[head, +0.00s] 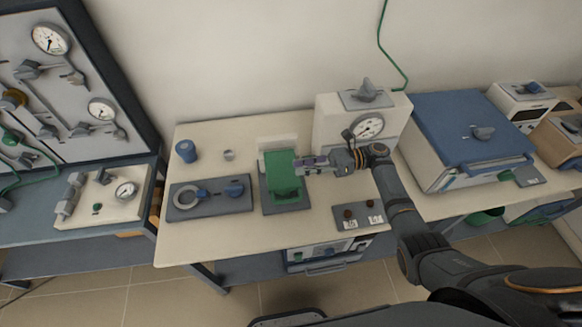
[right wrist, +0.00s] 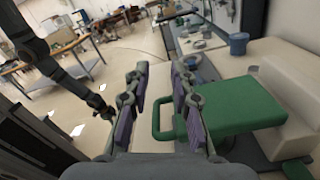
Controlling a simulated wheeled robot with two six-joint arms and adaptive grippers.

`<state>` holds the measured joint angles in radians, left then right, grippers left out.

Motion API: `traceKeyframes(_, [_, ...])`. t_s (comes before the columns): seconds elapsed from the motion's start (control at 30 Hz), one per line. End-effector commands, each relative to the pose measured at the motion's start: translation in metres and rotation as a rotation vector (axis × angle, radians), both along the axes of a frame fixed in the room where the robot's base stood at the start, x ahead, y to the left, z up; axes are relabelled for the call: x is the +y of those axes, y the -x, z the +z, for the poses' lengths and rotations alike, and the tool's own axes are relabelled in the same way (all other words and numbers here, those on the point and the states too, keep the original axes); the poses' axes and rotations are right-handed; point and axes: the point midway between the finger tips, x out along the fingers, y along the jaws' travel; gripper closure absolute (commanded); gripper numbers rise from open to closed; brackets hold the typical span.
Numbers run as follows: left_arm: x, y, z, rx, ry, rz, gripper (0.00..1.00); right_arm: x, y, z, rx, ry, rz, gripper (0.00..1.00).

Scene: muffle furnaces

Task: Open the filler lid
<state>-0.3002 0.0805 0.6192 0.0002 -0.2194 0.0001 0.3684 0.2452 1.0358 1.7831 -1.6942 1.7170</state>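The filler lid (head: 281,167) is a green plate on a grey base on the cream bench in the head view. In the right wrist view the green lid (right wrist: 242,106) lies to the right of the fingers, with a green loop handle (right wrist: 156,122) at its near left edge. My right gripper (head: 303,163) is at the lid's right side, and its purple-padded fingers are apart in the right wrist view (right wrist: 160,97). Part of the handle lies behind the right finger; I cannot tell whether they touch. A dark arm at left in the right wrist view looks like my left one; its fingers are unclear.
A grey panel with a ring and blue knob (head: 209,197) lies left of the lid. A blue cup (head: 186,151) stands behind it. A gauge housing (head: 333,112) stands behind right, and a small button plate (head: 357,216) lies in front. A blue-topped furnace (head: 462,115) is at right.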

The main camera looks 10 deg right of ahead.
Motion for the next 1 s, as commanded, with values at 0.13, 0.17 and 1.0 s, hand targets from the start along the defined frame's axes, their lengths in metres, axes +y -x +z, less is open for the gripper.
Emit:
traceKeyframes(0.13, [0.000, 0.000, 0.000, 0.000, 0.000, 0.000, 0.63, -0.038, -0.001, 0.000, 0.001, 0.004, -0.002, 0.76])
traceKeyframes(0.17, [0.000, 0.000, 0.000, 0.000, 0.000, 0.000, 0.63, -0.045, -0.001, 0.000, 0.000, 0.003, -0.002, 0.76])
traceKeyframes(1.0, [-0.001, -0.001, 0.000, 0.000, 0.001, 0.000, 0.63, -0.072, 0.005, -0.007, -0.027, 0.027, 0.015, 0.76])
